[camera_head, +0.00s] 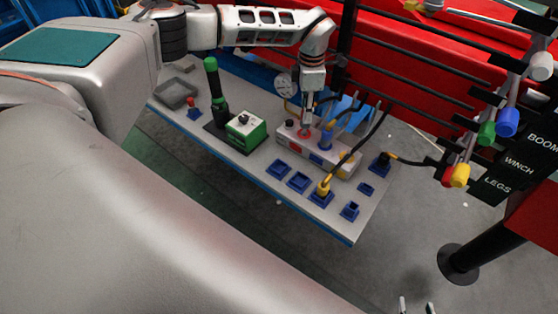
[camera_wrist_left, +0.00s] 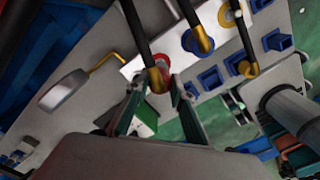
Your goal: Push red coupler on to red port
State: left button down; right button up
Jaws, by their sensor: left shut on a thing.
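My left gripper (camera_head: 307,118) points down at the grey port block (camera_head: 338,167). It is shut on the red coupler, whose brass elbow and black hose (camera_wrist_left: 158,78) show between the fingers in the left wrist view. A red ring (camera_wrist_left: 166,84) shows around the elbow's lower end there. In the head view red (camera_head: 304,134) shows right under the fingertips, at the red port's place. The fingers hide the joint, so I cannot tell whether the coupler is seated. My right gripper (camera_head: 416,307) is at the bottom edge, its two tips apart.
A blue coupler (camera_head: 326,139) stands on the block beside my left gripper. A yellow coupler (camera_head: 323,188) sits in a blue holder in front. A green-and-white box (camera_head: 246,130) and a green-topped lever (camera_head: 214,85) stand left. Black hoses cross above the block.

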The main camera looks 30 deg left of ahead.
dwell(0.3)
pick_arm(q)
jog(key=shift+f, duration=0.55)
jog(key=shift+f+b, duration=0.45)
jog(key=shift+f, duration=0.45)
jog(key=c, duration=1.7)
grip_release()
jog(key=shift+r, duration=0.15)
notch_tip(320, 180, up, 2)
jog(key=shift+r+p, duration=0.1)
jog(key=shift+p, duration=1.1)
jog(key=shift+r+p, duration=0.45)
jog(key=shift+r, duration=0.8)
